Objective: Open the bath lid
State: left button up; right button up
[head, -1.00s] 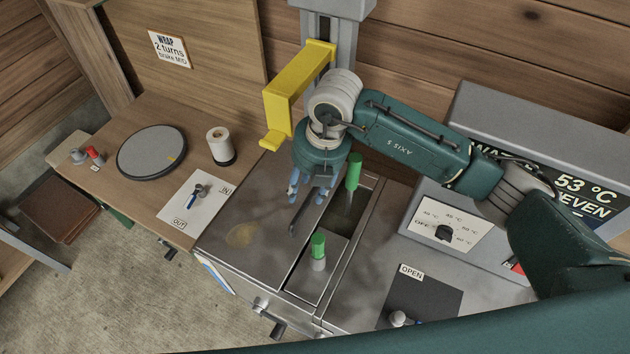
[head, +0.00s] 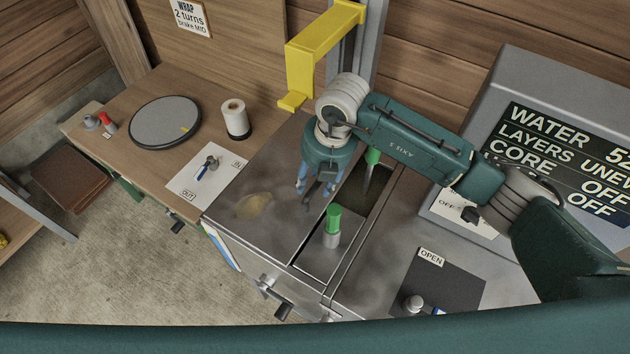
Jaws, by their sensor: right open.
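The bath (head: 285,262) is a grey metal tank in the middle of the head view. A metal plate with a green-topped knob (head: 333,222) covers its near part. Behind that plate is a dark open slot (head: 362,197), with a second green-topped handle (head: 372,158) standing at its far end. My right gripper (head: 314,192) is open and points down over the metal top, left of and behind the near green knob. Its fingers look empty and apart from both knobs; their height above the metal is hard to tell. My left gripper is not in view.
A yellow bracket (head: 318,50) on a grey post stands just behind my right gripper. A grey control box with a display (head: 560,150) is at the right. A dark pad (head: 450,285) marked OPEN lies front right. A wooden bench (head: 135,165) with a round disc is left.

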jog(key=shift+c, duration=1.2)
grip_shut()
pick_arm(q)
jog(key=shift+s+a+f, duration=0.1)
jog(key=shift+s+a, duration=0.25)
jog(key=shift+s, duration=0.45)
pick_arm(e)
jog(key=w+a+r, duration=0.2)
jog(key=a+r, duration=0.1)
jog(key=r, duration=0.4)
jog(key=shift+r, duration=0.3)
jog(key=shift+s, duration=0.1)
